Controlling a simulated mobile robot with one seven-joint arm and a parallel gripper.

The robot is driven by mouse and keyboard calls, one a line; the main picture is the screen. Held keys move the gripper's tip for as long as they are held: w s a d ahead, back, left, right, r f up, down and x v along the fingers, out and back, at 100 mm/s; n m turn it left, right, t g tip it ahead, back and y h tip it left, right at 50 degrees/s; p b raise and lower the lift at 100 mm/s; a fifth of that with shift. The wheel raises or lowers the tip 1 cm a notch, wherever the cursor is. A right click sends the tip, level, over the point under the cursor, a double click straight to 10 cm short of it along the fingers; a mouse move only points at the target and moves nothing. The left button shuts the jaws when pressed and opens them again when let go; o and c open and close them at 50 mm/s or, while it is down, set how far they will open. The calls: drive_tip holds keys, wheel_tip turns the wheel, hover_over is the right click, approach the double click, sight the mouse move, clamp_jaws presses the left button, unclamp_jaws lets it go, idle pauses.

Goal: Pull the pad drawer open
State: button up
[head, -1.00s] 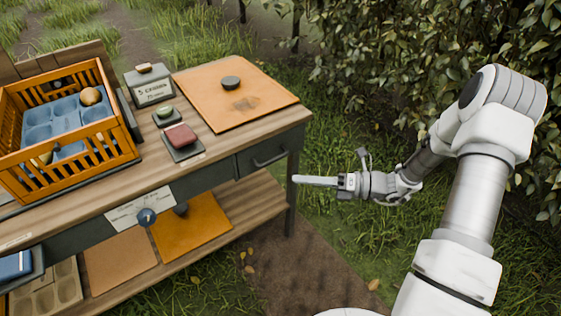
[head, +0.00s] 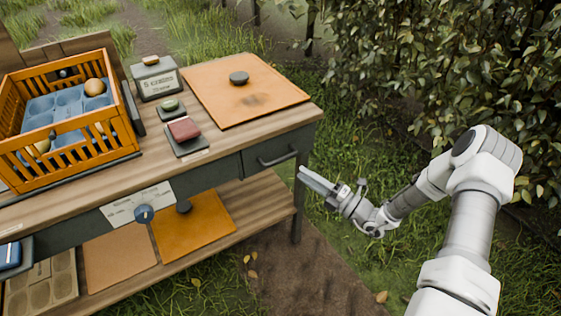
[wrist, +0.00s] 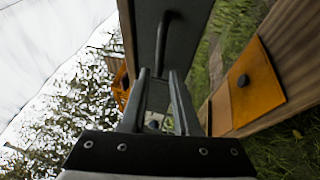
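The drawer (head: 256,166) at the right end of the bench has a dark grey front and a dark bar handle (head: 279,159). Its front looks flush with the bench. My gripper (head: 302,173) is just right of and slightly below the handle, pointing toward it, apart from it. In the wrist view, my gripper (wrist: 160,75) has its two fingers spread with nothing held. The handle (wrist: 167,38) stands ahead of the fingertips, its near end lined up with the gap between them, on the dark drawer front (wrist: 190,28).
The bench top holds an orange crate (head: 128,140), a red pad (head: 184,129) on a dark base, a green-topped block (head: 170,105), a grey box (head: 157,83) and an orange board (head: 215,105). A leafy hedge (head: 430,70) stands behind my arm.

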sight(280, 159)
drive_tip(key=b+x, duration=0.1)
drive_tip(key=x, duration=0.8)
drive_tip(key=shift+w+a+b, duration=0.15)
drive_tip(key=shift+a+b, duration=0.05)
drive_tip(key=shift+b, duration=0.1)
clamp_jaws()
idle(0.9)
